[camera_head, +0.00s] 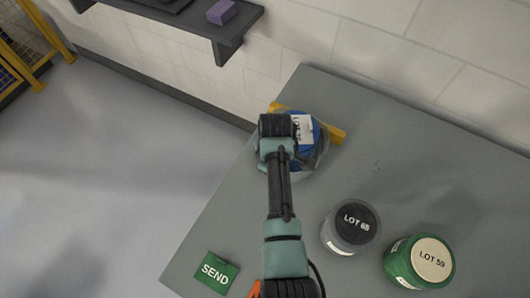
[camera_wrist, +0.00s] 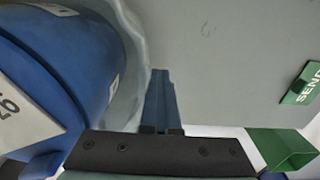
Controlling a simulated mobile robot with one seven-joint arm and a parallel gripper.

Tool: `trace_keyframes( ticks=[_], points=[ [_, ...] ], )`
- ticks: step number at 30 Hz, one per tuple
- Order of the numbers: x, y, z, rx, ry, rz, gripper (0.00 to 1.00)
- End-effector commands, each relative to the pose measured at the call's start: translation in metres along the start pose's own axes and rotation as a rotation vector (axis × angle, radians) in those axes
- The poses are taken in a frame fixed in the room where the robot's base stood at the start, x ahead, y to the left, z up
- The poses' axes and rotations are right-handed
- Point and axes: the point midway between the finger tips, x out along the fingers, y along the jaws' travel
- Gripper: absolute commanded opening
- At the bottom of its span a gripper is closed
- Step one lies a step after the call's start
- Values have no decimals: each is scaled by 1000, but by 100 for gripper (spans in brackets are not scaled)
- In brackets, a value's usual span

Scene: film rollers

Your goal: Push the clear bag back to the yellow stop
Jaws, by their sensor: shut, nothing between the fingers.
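The clear bag (camera_head: 318,158) holds a blue roller (camera_head: 301,118) with a white LOT label. It sits near the table's back left edge, partly hidden by my arm. The yellow stop (camera_head: 336,134) is a bar just behind it; I cannot tell whether the bag touches it. In the wrist view the clear bag (camera_wrist: 133,42) and its blue roller (camera_wrist: 88,45) fill the left side. My gripper (camera_wrist: 160,76) is shut and empty, its fingers close beside the bag's edge. Contact is unclear. My wrist hides the fingers in the head view.
A grey LOT 65 roller (camera_head: 351,228) and a green LOT 59 roller (camera_head: 420,262) stand at the front right of the table (camera_head: 420,150). A green SEND sign (camera_head: 214,272) lies at the front left. A wall shelf (camera_head: 175,20) holds a purple block (camera_head: 222,12).

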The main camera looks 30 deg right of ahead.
Motion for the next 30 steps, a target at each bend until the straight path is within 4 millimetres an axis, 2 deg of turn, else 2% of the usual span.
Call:
trace_keyframes(
  ticks=[5,21,30],
  points=[
    [-2,-4,0,0,0,1,0],
    [-2,-37,0,-2,0,0,0],
    [0,-41,0,0,1,0,0]
  ],
)
